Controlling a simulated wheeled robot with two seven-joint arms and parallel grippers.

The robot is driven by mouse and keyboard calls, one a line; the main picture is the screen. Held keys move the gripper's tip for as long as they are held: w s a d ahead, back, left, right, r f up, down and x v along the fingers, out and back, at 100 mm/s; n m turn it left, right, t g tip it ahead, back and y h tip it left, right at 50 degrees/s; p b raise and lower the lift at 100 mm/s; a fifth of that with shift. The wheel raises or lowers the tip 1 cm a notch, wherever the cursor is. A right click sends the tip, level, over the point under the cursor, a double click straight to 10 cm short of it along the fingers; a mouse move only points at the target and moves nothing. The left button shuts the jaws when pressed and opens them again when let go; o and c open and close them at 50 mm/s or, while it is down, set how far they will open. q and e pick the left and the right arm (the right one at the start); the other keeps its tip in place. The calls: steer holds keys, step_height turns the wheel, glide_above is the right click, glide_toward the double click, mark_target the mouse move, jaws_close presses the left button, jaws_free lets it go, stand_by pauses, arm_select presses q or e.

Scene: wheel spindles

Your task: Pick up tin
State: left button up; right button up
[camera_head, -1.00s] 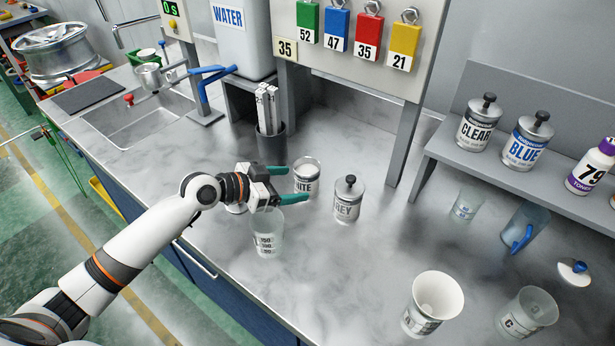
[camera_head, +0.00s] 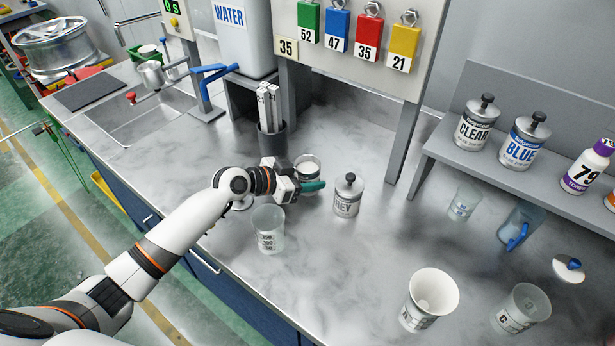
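A small tin (camera_head: 308,164) with an open or pale top stands on the counter; its WHITE label, partly readable earlier, is now covered. My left gripper (camera_head: 308,183) is at this tin, coming from the left. One teal finger lies across the tin's front; the other finger is hidden, so I cannot tell whether the fingers press on the tin. A grey-labelled tin (camera_head: 347,196) with a black knob stands upright just to the right of the fingertips. Tins marked CLEAR (camera_head: 475,124) and BLUE (camera_head: 522,143) stand on the right shelf. My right gripper is not in view.
A clear measuring cup (camera_head: 268,230) stands just in front of my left gripper. A dark holder (camera_head: 271,139) with white sticks stands behind it. More cups, including a white one (camera_head: 432,298), stand at the right. The counter's middle front is clear.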

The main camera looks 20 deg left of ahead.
arm_select(q)
steer(key=c, duration=0.4)
step_height(320, 180, up, 10)
steer(key=shift+r+b, duration=0.1)
steer(key=shift+b, duration=0.2)
steer(key=shift+c, duration=0.2)
